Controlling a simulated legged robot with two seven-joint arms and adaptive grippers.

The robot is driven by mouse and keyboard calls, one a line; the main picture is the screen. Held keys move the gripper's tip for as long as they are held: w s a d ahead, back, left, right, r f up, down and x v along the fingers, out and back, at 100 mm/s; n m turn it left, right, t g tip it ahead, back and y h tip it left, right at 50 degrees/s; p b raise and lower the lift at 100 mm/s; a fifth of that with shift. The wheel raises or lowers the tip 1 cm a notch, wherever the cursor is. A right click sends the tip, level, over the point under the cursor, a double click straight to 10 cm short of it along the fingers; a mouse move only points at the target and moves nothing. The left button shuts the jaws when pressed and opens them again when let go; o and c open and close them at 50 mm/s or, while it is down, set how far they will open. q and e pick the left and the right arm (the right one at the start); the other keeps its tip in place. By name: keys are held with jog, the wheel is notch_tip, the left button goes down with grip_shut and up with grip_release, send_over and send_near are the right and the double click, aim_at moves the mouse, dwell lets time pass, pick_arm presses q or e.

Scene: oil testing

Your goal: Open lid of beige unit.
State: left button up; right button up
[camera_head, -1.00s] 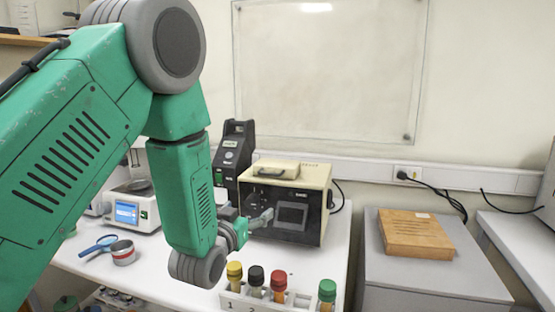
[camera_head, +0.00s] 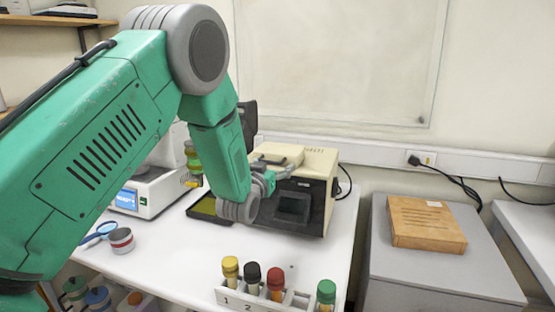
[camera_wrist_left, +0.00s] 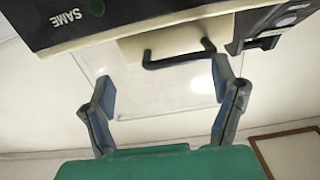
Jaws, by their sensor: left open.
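The beige unit (camera_head: 317,165) stands on the white bench, with a dark front and screen. Its small beige lid (camera_head: 278,150) lies flat and closed on top. My left gripper (camera_head: 276,172) is open at the unit's upper front-left edge, just in front of the lid. In the left wrist view the picture is turned over: the open, empty fingers (camera_wrist_left: 166,88) point toward the lid (camera_wrist_left: 172,42) and its dark handle (camera_wrist_left: 180,60). The handle lies beyond the fingertips, roughly between their lines. Contact is not visible. My right gripper is not in view.
A rack (camera_head: 265,298) with yellow, black, red and green capped vials stands at the front. A wooden block (camera_head: 425,224) lies on the grey cabinet at right.

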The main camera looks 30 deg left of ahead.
aim_at(269, 162)
pick_arm(q)
jog(key=a, duration=0.1)
jog(key=w+a, duration=0.2)
jog(key=shift+w+a+f, duration=0.1)
jog(key=shift+a+f, duration=0.2)
jog(key=shift+w+a, duration=0.1)
jog(key=shift+a, duration=0.15)
jog(key=shift+w+d+r, duration=0.1)
jog(key=shift+d, duration=0.7)
jog(key=shift+d+r, duration=0.1)
jog(key=shift+d, duration=0.25)
jog(key=c, duration=1.4)
jog(key=shift+a, duration=0.5)
jog(key=shift+c, duration=0.3)
jog(key=shift+d+r, duration=0.2)
jog(key=shift+w+r, duration=0.1)
jog(key=shift+r, duration=0.05)
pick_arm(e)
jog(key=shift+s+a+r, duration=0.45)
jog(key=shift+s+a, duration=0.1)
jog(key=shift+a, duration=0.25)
